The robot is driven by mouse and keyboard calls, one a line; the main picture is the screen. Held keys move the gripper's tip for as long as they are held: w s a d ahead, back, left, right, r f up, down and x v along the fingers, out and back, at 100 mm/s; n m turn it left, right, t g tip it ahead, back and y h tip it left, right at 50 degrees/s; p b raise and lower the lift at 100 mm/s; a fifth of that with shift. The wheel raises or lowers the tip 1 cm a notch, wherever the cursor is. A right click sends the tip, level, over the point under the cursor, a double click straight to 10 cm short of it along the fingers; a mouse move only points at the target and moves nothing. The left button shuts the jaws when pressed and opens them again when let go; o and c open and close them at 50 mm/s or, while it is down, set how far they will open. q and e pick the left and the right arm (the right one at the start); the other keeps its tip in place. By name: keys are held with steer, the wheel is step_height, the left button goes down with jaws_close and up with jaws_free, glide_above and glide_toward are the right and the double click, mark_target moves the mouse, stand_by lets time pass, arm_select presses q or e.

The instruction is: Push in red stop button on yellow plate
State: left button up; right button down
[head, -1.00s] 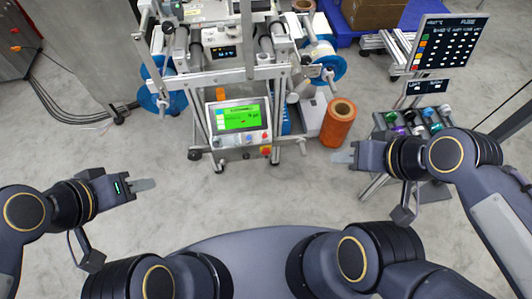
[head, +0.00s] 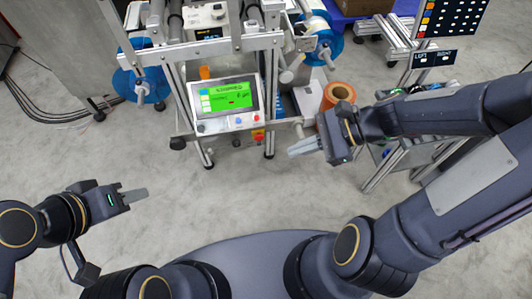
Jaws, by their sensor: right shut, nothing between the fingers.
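The red stop button (head: 258,133) on its small yellow plate (head: 259,141) sits at the lower right of the machine's control panel, below the green screen (head: 230,97). My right gripper (head: 291,152) is shut and empty, to the right of the button and a little lower in the head view, apart from it, with its fingers pointing left. My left gripper (head: 146,194) is at the lower left, far from the panel. Its fingers look together, but I cannot tell whether they are shut.
The machine frame (head: 207,50) with blue reels (head: 142,85) stands behind the panel. An orange roll (head: 338,94) is behind my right gripper. A button console (head: 402,150) on a stand is partly hidden by my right arm. The floor in front is clear.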

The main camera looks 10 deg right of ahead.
steer(key=w+d+f+m+t+b, duration=0.1)
steer(key=w+f+m+t+b, duration=0.2)
steer(key=f+m, duration=0.6)
steer(key=w+d+f+m+t+b, duration=0.1)
steer(key=w+f+m+t+b, duration=0.3)
steer(key=f+m, duration=0.5)
steer(key=w+d+f+m+t+y+b, duration=0.1)
steer(key=w+f+m+t+b, duration=0.2)
steer(key=f+m+b, duration=0.3)
step_height(320, 180, down, 7)
steer(key=m+t, duration=0.1)
steer(key=m, duration=0.2)
steer(key=shift+w+d+b, duration=0.25)
steer(key=shift+d+b, duration=0.1)
steer(key=shift+a, duration=0.1)
steer(key=b, duration=0.4)
glide_toward(257, 139)
steer(key=x, duration=0.6)
steer(key=shift+s, duration=0.1)
